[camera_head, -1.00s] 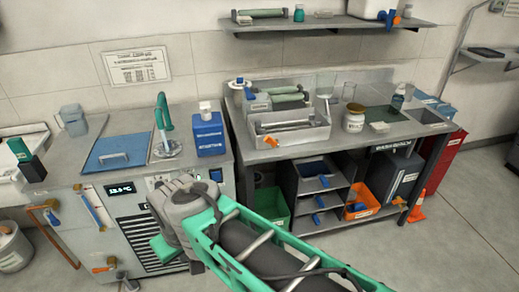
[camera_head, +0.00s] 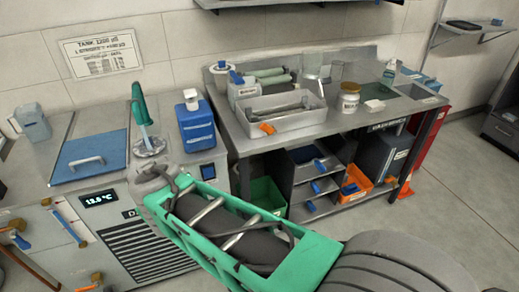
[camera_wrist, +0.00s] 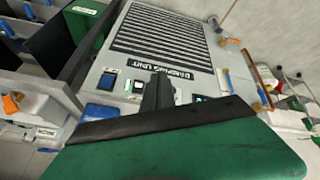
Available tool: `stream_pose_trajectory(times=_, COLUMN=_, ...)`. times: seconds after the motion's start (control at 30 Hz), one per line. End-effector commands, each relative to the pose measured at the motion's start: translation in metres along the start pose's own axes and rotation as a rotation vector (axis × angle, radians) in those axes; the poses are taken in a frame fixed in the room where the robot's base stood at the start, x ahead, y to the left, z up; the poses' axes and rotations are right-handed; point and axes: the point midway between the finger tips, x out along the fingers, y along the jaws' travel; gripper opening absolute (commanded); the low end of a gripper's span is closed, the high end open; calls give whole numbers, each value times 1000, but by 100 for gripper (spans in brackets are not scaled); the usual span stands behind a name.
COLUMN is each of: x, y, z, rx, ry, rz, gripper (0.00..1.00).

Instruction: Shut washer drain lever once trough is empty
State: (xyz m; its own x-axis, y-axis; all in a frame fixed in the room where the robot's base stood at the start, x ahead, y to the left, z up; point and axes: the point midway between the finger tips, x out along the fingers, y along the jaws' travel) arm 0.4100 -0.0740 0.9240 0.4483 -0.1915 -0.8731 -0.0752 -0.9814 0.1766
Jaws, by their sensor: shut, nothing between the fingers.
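I cannot tell which is the drain lever. The lid hides what is beneath, and no trough interior shows. In the wrist view my gripper (camera_wrist: 158,92) is shut and empty, in front of the unit's labelled panel, apart from the levers (camera_wrist: 228,80).
A steel bench (camera_head: 225,118) stands to the right, with a grey tray (camera_head: 285,122), a white jar (camera_head: 348,98) and glassware. A green bin (camera_head: 264,196) and an orange bin (camera_head: 355,182) are below it. Open floor lies at right.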

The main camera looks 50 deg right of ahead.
Motion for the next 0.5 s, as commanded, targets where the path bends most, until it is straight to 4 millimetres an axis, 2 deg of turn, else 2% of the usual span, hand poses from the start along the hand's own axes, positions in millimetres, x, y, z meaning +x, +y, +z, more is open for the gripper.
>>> stream_pose_trajectory(times=0.03, x=63, y=29, z=8, rx=-7, ry=55, rz=111, gripper=0)
stream_pose_trajectory(times=0.07, x=84, y=53, z=5, rx=-24, ry=92, rz=194, gripper=0)
stream_pose_trajectory(times=0.1, x=108, y=88, z=2, rx=-56, ry=135, rz=317, gripper=0)
stream_pose_trajectory(times=0.17, x=133, y=141, z=3, rx=-123, ry=175, rz=516, gripper=0)
stream_pose_trajectory(times=0.2, x=145, y=173, z=7, rx=-182, ry=184, rz=654, gripper=0)
stream_pose_trajectory(times=0.3, x=160, y=240, z=26, rx=-373, ry=141, rz=1008, gripper=0)
stream_pose_trajectory(times=0.33, x=161, y=255, z=32, rx=-441, ry=112, rz=1113, gripper=0)
stream_pose_trajectory(times=0.4, x=161, y=277, z=47, rx=-614, ry=16, rz=1341, gripper=0)
stream_pose_trajectory(times=0.5, x=158, y=285, z=60, rx=-852, ry=-149, rz=1595, gripper=0)
